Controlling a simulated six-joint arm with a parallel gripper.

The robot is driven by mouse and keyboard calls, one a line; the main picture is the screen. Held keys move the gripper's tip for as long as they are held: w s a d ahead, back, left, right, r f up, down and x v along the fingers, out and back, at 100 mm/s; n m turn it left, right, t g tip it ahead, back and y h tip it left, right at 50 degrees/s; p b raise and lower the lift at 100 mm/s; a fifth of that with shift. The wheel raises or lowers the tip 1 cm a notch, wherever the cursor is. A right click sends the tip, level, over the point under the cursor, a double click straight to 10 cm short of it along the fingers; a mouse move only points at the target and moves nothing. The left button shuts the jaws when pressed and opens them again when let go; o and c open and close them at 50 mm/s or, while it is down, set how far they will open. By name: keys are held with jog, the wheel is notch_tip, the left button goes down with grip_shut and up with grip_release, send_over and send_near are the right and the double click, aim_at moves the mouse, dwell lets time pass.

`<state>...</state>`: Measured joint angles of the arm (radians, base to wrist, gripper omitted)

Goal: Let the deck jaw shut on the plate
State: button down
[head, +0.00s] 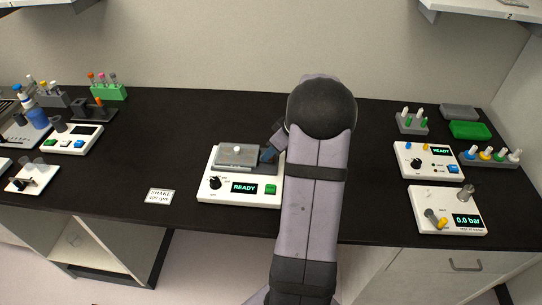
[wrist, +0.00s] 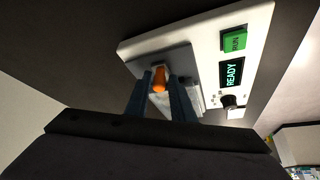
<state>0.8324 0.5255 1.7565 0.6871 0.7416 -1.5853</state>
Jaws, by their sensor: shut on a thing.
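The white shaker unit (head: 228,192) stands at the middle of the bench, its screen reading READY. A grey deck (head: 240,157) sits on top; it also shows in the wrist view (wrist: 136,66). In the wrist view, my gripper (wrist: 161,86) has its two blue fingers shut on an orange lever (wrist: 160,78) at the deck. A pale plate (wrist: 194,99) shows partly behind the fingers. In the head view, my gripper (head: 268,155) is at the deck's right side, mostly hidden by my arm. Whether the jaw touches the plate cannot be told.
A SHAKE label card (head: 159,196) lies left of the unit. Right of my arm stand another READY unit (head: 426,160), a pressure unit (head: 444,209) and tube racks (head: 411,124). Bench behind the shaker is clear.

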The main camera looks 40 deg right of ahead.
jog(key=c, duration=1.7)
grip_release()
jog(key=shift+s+d, duration=0.1)
jog(key=shift+r+p, duration=1.7)
jog(key=shift+r, duration=1.3)
